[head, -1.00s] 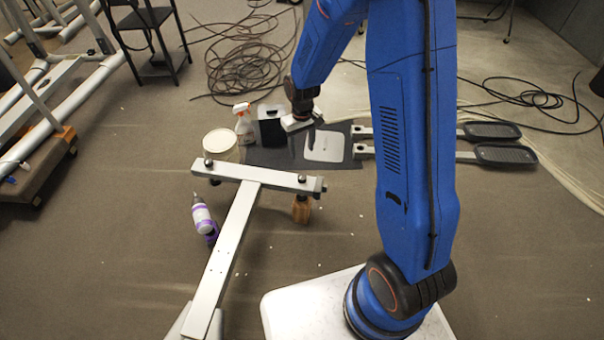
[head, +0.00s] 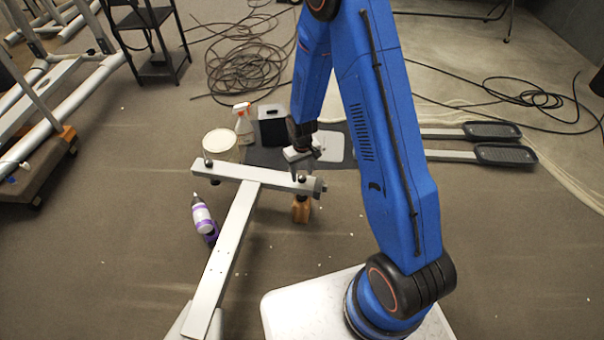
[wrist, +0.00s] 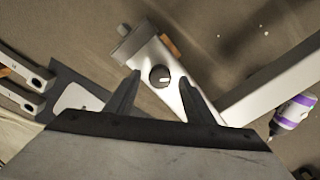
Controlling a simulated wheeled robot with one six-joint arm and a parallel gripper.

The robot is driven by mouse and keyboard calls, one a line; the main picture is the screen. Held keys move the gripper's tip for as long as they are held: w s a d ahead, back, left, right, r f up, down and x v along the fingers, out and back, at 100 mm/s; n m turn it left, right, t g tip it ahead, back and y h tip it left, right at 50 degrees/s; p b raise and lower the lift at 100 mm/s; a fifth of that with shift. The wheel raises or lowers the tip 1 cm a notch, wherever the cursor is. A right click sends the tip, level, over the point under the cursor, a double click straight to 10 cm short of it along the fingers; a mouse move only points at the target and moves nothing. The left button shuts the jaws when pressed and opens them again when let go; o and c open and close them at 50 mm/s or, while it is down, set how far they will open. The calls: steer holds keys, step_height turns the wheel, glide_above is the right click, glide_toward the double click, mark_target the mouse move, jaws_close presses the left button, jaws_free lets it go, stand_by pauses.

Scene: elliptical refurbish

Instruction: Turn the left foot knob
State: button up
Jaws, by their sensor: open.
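A pale metal T-shaped frame (head: 232,235) has a crossbar with dark round knobs near its ends. One knob (head: 302,178) is at the right end in the head view; the other knob (head: 208,162) is at the left end. My gripper (head: 299,168) is just above the right-end knob, pointing down. In the wrist view, that black knob (wrist: 160,76), with a white mark on top, shows between the two spread fingers of my gripper (wrist: 160,79). The fingers look apart from it, and nothing is held.
An orange-brown block (head: 301,211) is under the crossbar's right end. A round tub (head: 220,143), a spray bottle (head: 244,124) and a black box (head: 272,126) stand behind the crossbar. Foot pedals (head: 503,153) lie at right.

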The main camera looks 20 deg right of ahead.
steer(key=shift+f, duration=0.3)
steer(key=c, duration=1.1)
steer(key=shift+o, duration=0.2)
steer(key=shift+n, duration=3.4)
